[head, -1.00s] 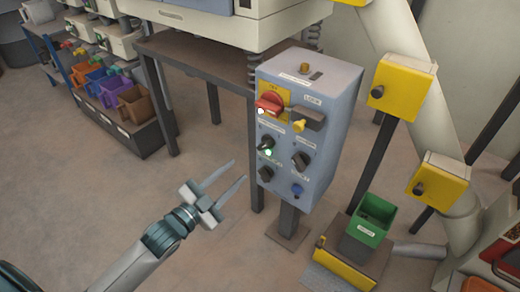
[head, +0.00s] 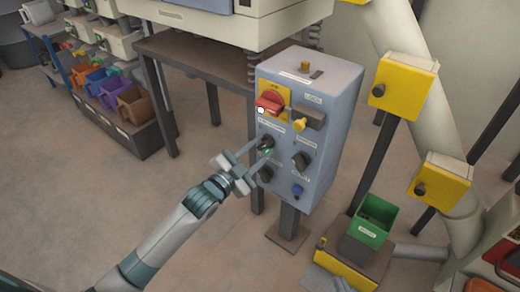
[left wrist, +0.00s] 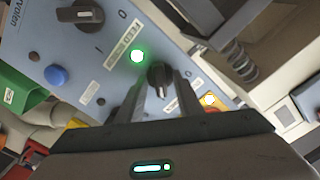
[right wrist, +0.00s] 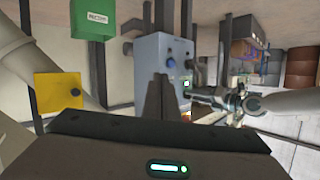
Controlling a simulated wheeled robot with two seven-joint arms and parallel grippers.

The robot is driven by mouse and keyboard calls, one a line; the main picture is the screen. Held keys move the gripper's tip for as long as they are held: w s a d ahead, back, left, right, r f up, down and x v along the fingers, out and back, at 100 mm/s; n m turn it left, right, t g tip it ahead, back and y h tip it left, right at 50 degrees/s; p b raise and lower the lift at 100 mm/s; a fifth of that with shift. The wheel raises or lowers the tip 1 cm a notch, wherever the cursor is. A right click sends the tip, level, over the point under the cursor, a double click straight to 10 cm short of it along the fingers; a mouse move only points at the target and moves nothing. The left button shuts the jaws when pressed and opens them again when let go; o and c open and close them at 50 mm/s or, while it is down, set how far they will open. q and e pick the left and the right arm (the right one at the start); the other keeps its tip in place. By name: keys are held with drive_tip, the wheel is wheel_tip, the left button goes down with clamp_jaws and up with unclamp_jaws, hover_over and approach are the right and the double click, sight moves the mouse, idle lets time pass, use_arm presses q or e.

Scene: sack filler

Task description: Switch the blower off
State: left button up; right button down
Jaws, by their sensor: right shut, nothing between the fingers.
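The blue-grey control box (head: 335,110) stands on a post and carries several dark rotary knobs. My left gripper (head: 259,152) is at its left face, fingers open, pointing at a dark knob (head: 266,142). In the left wrist view that knob (left wrist: 159,72) lies between the fingertips; contact is unclear. A lit green lamp (left wrist: 138,54) sits beside it. I cannot read which knob is the blower's. Another knob (head: 301,160) and a blue button (head: 297,190) are to the right. My right gripper (right wrist: 160,85) is shut and empty, away from the box.
A red rotary switch (head: 269,104) on a yellow plate and a yellow padlock (head: 299,125) are higher on the box. Yellow boxes (head: 404,85) and a green bin (head: 372,215) stand to the right.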

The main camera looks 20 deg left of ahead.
use_arm(q)
clamp_jaws()
idle(0.3)
drive_tip(key=n+p, duration=0.2)
drive_tip(key=p, duration=0.1)
drive_tip(key=shift+r, duration=0.15)
drive_tip(key=shift+n+p, duration=0.65)
drive_tip(key=shift+n, duration=0.05)
drive_tip(key=n+p, duration=0.5)
drive_tip(key=n, duration=0.1)
use_arm(e)
drive_tip(key=s+d+f+g+h, duration=0.5)
drive_tip(key=s+d+f+g, duration=0.2)
drive_tip(key=s+d+g, duration=0.4)
use_arm(q)
drive_tip(key=n+p, duration=0.2)
drive_tip(key=n, duration=0.2)
drive_tip(key=shift+n+p, duration=0.4)
drive_tip(key=shift+n, duration=1)
use_arm(e)
drive_tip(key=x, duration=0.8)
drive_tip(key=shift+d+f+m, duration=0.25)
drive_tip(key=shift+d+m, duration=0.15)
drive_tip(key=shift+d, duration=0.15)
drive_tip(key=shift+s, duration=0.15)
